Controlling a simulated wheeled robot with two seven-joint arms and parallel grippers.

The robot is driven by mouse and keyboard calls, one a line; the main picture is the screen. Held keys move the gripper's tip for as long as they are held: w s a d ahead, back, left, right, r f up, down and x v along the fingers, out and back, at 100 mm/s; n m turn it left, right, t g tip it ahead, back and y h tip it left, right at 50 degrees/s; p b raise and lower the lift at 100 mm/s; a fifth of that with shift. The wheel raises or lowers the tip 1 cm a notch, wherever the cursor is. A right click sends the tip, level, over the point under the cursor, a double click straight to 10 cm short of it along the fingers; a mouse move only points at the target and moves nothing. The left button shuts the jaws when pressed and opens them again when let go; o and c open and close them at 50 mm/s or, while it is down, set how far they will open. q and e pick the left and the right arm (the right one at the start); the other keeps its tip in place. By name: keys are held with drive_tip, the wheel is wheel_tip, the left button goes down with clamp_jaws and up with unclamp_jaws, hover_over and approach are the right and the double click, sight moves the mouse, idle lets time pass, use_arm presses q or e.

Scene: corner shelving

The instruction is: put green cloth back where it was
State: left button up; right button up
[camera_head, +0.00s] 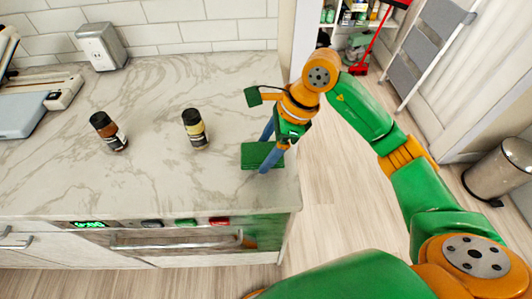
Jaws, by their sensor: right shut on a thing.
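The green cloth (253,154) is a small flat folded piece at the right end of the marble counter, near its front corner. My right gripper (266,160) comes in from the right and points down at the cloth. Its blue fingers are shut on the cloth. I cannot tell whether the cloth touches the counter or is held just above it. My left gripper is out of view.
Two black-capped spice jars, a brown one (110,134) and a yellowish one (196,131), stand left on the marble counter (60,185). A metal box (101,47) is by the tiled wall. Right are open floor, a trash bin (500,173) and a step ladder (425,48).

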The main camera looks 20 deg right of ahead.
wheel_tip(320, 180, down, 2)
drive_tip(key=shift+s+f+p, duration=0.1)
drive_tip(key=shift+f+p, duration=0.15)
drive_tip(key=shift+p, duration=0.2)
drive_tip(key=shift+f+b, duration=0.35)
drive_tip(key=shift+b, duration=0.05)
drive_tip(key=o, duration=1.2)
drive_tip(key=shift+r, duration=0.15)
drive_tip(key=shift+r, duration=0.25)
drive_tip(key=b+v, duration=0.1)
drive_tip(key=v, duration=1)
drive_tip(key=shift+d+r, duration=0.15)
drive_tip(key=shift+r, duration=0.25)
drive_tip(key=shift+f, duration=0.1)
